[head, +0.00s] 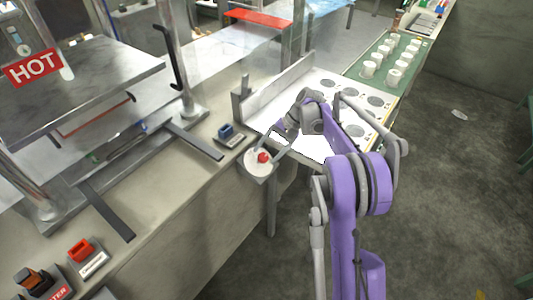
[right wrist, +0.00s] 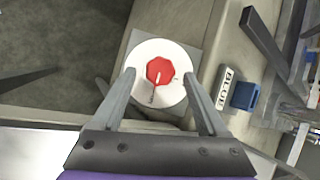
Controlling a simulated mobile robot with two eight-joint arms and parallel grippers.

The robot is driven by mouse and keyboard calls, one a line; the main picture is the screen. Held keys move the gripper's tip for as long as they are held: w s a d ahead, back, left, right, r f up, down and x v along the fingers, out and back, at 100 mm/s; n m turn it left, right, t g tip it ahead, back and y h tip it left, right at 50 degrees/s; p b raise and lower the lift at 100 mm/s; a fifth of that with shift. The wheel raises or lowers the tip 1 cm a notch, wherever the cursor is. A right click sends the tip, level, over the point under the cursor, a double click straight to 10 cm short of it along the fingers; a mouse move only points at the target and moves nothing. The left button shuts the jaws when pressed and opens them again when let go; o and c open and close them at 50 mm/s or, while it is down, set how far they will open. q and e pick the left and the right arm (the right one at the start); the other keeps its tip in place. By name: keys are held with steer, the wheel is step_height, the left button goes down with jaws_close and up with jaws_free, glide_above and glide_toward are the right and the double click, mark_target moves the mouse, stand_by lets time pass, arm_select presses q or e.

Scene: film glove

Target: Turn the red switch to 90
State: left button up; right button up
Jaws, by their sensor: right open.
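The red switch (head: 263,157) is a red knob on a round white dial at the front edge of the bench. In the right wrist view the red switch (right wrist: 160,71) has a lobed outline and a pale pointer line running down over the white dial (right wrist: 146,50). Dial markings are too small to read. My right gripper (head: 262,140) is open above the dial. In the right wrist view the fingers of my right gripper (right wrist: 163,74) stand left and right of the knob, apart from it. My left gripper is not in view.
A blue switch (head: 226,131) sits beside the dial, labelled in the right wrist view. A press with a HOT sign (head: 33,68) stands at left. Red (head: 80,250) and orange-brown (head: 33,280) switches are at the lower left. A white panel (head: 300,130) and green tray with white cups (head: 401,52) lie beyond.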

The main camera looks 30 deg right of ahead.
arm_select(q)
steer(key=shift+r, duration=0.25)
arm_select(e)
steer(key=v, duration=1)
steer(key=shift+f, duration=0.1)
